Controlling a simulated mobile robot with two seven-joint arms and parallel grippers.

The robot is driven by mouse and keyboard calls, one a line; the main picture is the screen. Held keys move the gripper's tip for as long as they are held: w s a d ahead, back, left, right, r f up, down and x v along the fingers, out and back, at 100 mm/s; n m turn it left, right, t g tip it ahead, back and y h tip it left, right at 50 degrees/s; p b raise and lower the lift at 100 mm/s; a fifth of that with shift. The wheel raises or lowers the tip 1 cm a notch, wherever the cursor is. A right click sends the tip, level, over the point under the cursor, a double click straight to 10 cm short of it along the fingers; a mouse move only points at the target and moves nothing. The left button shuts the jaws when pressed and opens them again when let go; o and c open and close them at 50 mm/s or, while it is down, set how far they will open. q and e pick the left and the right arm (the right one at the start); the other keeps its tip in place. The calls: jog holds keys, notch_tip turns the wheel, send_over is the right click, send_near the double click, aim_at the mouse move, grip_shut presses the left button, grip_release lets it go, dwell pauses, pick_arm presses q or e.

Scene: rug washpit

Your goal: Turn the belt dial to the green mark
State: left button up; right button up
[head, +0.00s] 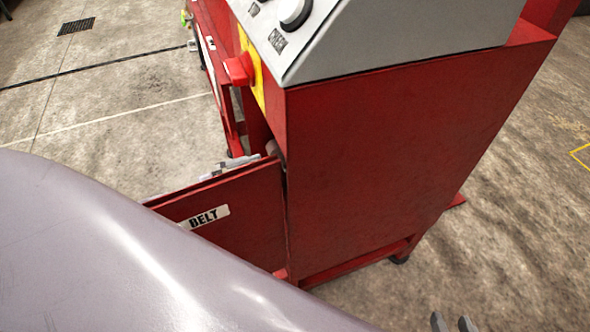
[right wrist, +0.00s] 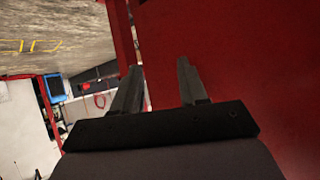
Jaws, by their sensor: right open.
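The red machine (head: 390,170) has an open red door (head: 245,220) with a "BELT" label. The space behind this door is mostly hidden from me, with only some light grey parts (head: 238,163) showing at its upper edge. I cannot make out the belt dial or a green mark. My right gripper (head: 451,320) is at the bottom right of the head view, apart from the door. In the right wrist view, my right gripper (right wrist: 159,68) is open and empty, beside a red panel (right wrist: 235,60). My left gripper does not show.
A grey sloped control panel (head: 400,38) tops the machine, with a white knob (head: 294,12). A red switch (head: 238,69) sits on a yellow plate (head: 256,80) at its side. My own large grey link covers the lower left. Floor at the right is clear.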

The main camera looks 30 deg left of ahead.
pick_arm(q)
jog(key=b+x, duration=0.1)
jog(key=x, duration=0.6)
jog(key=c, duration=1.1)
